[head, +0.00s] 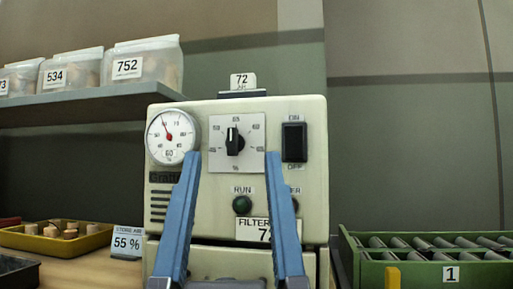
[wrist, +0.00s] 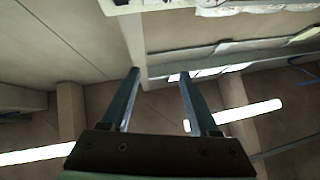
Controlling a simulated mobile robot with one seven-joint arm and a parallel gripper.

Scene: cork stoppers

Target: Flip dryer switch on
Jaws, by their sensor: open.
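The dryer (head: 221,185) is a cream box standing on the bench in the head view. Its black rocker switch (head: 294,142) is at the upper right of the front panel, between the labels ON and OFF. I cannot tell which way it is tipped. A dial gauge (head: 172,137) and a black rotary knob (head: 235,141) sit to its left. My gripper (head: 232,160) has two blue fingers, open and empty, in front of the panel. The right fingertip appears just left of and below the switch. In the wrist view my gripper (wrist: 159,74) points up toward the ceiling area; the switch is not visible there.
A green crate (head: 345,262) of dark cylinders labelled 1 stands at the right. A yellow tray (head: 50,245) with corks and a 55 % card (head: 127,243) are at the left. A shelf (head: 90,104) with labelled bags is at upper left. The space right of the dryer's upper part is clear.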

